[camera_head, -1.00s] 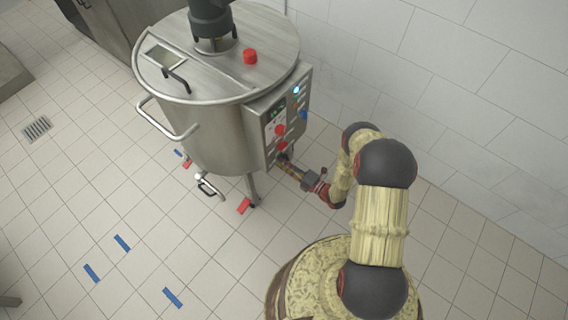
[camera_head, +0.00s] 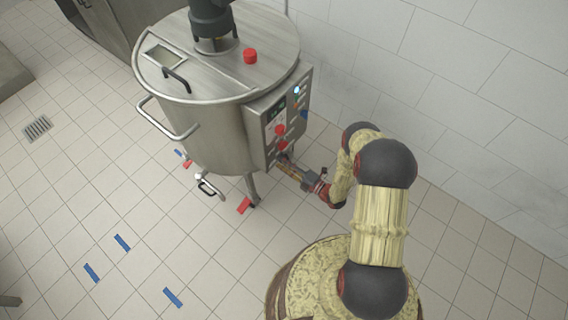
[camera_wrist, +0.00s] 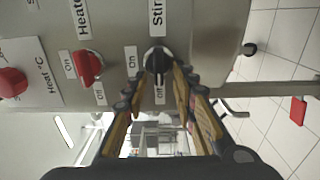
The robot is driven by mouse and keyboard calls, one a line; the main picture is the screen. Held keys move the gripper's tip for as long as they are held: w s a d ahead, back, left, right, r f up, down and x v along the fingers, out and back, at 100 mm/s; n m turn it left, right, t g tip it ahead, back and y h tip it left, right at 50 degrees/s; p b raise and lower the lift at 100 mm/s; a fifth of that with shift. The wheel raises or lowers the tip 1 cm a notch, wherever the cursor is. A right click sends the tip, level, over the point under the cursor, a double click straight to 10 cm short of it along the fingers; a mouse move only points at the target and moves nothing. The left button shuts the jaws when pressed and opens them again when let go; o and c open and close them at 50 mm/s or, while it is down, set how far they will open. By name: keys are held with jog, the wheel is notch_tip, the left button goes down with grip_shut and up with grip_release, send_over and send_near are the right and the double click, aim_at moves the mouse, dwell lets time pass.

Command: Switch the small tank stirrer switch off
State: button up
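The stir switch (camera_wrist: 158,59) is a black rotary knob on the grey control panel of a steel tank. It sits beside the "Stir" label, with "On" to its left and "Off" below it in the wrist view. The lower end of its handle appears to point toward "Off". My gripper (camera_wrist: 160,72) has its two fingertips on either side of this knob. Whether they press on it or stand slightly apart is not clear. In the head view, my gripper (camera_head: 284,160) reaches the lower end of the panel (camera_head: 257,136), and the knob is hidden there.
The tank (camera_head: 215,130) stands on legs near a tiled wall. A side handle (camera_head: 165,125) sticks out. Open floor lies at the left front.

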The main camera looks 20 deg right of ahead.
jog(key=v, duration=1.2)
dwell(0.5)
